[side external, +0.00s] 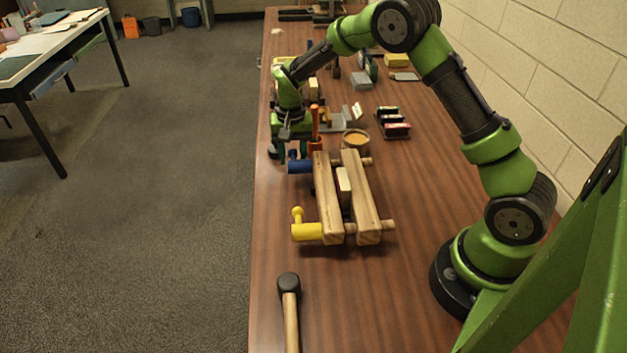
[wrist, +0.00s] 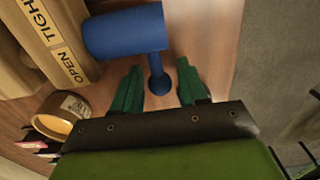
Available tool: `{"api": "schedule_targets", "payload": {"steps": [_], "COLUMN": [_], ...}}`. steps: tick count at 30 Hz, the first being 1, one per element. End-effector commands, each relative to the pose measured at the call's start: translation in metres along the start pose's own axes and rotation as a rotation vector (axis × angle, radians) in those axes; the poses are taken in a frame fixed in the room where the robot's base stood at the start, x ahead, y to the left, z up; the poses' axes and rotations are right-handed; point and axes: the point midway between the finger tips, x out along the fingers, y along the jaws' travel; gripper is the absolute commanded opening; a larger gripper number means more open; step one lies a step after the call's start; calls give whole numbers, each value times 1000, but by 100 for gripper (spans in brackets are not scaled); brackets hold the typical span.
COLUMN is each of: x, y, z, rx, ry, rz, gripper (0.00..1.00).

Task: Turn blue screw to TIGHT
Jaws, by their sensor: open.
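The blue screw (side external: 299,166) sits at the far end of a wooden clamp (side external: 328,200), its head sticking out to the left. In the wrist view the blue screw (wrist: 122,32) has a thick cylindrical head and a thin side handle (wrist: 158,70) ending in a round knob. My gripper (wrist: 159,66) is open, with one dark green finger on each side of the handle and knob; I cannot tell whether either touches. In the side view my gripper (side external: 291,150) is at the blue handle and partly hides it. The wood shows "TIGHT" and "OPEN" labels (wrist: 70,65).
A yellow screw (side external: 306,231) is at the clamp's near end, and a pale block (side external: 344,186) sits between its beams. A bowl (side external: 355,139), an orange-handled tool (side external: 315,120) and a black rack (side external: 392,122) are nearby. A mallet (side external: 289,300) lies in front.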

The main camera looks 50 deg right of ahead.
Motion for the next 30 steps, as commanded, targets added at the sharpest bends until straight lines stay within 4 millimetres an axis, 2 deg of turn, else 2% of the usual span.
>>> {"api": "schedule_targets", "payload": {"steps": [2, 9, 11, 20, 30], "x": [0, 0, 0, -12, -16], "y": [0, 0, 0, 0, 0], "z": [0, 0, 0, 1, 2], "rx": [0, 0, 0, 1, 1], "ry": [0, 0, 0, 1, 1], "rz": [0, 0, 0, -1, -2], "gripper": [43, 7, 0, 0, 0]}}
